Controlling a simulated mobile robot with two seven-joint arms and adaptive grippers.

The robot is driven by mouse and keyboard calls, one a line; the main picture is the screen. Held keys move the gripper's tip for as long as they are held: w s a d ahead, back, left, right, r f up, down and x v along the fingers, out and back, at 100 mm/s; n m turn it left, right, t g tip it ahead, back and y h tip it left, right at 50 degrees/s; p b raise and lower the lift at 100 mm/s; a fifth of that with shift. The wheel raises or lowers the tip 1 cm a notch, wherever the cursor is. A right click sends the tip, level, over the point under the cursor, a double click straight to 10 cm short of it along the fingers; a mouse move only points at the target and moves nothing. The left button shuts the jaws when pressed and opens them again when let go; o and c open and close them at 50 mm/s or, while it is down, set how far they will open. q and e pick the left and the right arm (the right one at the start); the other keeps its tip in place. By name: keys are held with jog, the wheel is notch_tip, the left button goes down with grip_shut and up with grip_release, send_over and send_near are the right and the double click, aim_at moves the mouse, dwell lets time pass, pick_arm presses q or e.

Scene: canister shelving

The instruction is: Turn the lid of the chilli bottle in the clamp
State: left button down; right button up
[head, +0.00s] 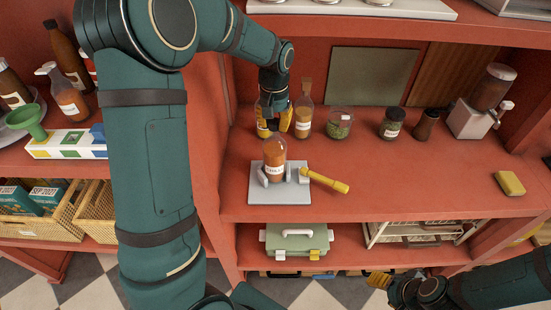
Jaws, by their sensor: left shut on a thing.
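The chilli bottle (275,163) stands upright in a grey clamp (282,194) on the red shelf, with orange-red contents and a white label. The clamp has grey jaws beside the bottle and a yellow handle (326,180) reaching out to the right. The lid itself is mostly hidden by the fingers. My right gripper (379,281) is low at the bottom right, away from the bottle; its opening is unclear.
Behind the clamp stand a tall bottle (304,118), a jar with green contents (340,123), a dark-lidded jar (391,124) and a brown shaker (426,126). A dispenser (484,105) and yellow sponge (509,183) are at right. The shelf right of the handle is clear.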

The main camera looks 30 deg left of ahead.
pick_arm(q)
jog(key=n, duration=0.8)
jog(key=shift+f+p, duration=0.1)
jog(key=shift+p, duration=0.2)
jog(key=shift+s, duration=0.1)
jog(key=c, duration=0.8)
grip_release()
jog(key=shift+o, duration=0.2)
